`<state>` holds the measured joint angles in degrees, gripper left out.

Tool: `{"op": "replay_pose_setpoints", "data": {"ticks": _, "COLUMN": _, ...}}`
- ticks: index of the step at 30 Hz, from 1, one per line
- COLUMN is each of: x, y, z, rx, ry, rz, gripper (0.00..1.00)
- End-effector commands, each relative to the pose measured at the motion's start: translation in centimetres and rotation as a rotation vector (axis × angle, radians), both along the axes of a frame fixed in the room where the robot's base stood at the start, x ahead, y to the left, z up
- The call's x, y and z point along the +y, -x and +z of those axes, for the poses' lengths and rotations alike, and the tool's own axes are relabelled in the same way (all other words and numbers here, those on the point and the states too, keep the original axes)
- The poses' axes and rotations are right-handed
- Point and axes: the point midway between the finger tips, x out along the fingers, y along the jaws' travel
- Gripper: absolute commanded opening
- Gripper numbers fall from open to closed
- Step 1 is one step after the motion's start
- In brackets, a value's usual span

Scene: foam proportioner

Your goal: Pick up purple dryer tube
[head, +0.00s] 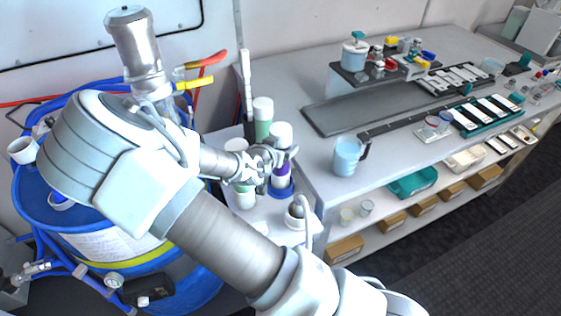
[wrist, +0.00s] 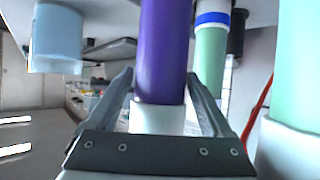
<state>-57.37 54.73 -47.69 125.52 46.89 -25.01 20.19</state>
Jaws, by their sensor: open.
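The purple dryer tube (head: 282,172) stands upright in a blue round base on the small white stand, its white cap at the top. In the wrist view, which looks upside down, the purple tube (wrist: 163,45) is in the middle with its white cap below. My gripper (head: 283,156) reaches the tube from the left. In the wrist view my gripper (wrist: 160,80) is open, with one finger on each side of the tube near the cap. Gaps show beside the tube. My fingers hide part of the tube in the head view.
A green tube (head: 263,128) stands behind, and a pale green tube (wrist: 297,60) is close beside my gripper in the wrist view. A blue jug (head: 346,157) stands on the bench to the right. A blue drum (head: 60,205) is at the left.

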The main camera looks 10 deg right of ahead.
Motion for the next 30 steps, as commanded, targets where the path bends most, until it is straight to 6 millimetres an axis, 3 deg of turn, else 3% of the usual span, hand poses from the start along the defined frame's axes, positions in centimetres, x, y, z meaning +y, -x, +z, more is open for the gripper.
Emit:
{"op": "replay_pose_setpoints", "data": {"ticks": 7, "x": -0.01, "y": -0.06, "z": -0.04, "rx": 0.0, "ry": 0.0, "rz": 0.001, "gripper": 0.82}}
{"op": "replay_pose_setpoints", "data": {"ticks": 21, "x": -0.01, "y": -0.04, "z": -0.03, "rx": 0.0, "ry": 0.0, "rz": 0.0, "gripper": 0.0}}
{"op": "replay_pose_setpoints", "data": {"ticks": 30, "x": -0.03, "y": -0.09, "z": 0.06, "rx": -0.002, "ry": 0.0, "rz": 0.0, "gripper": 0.0}}
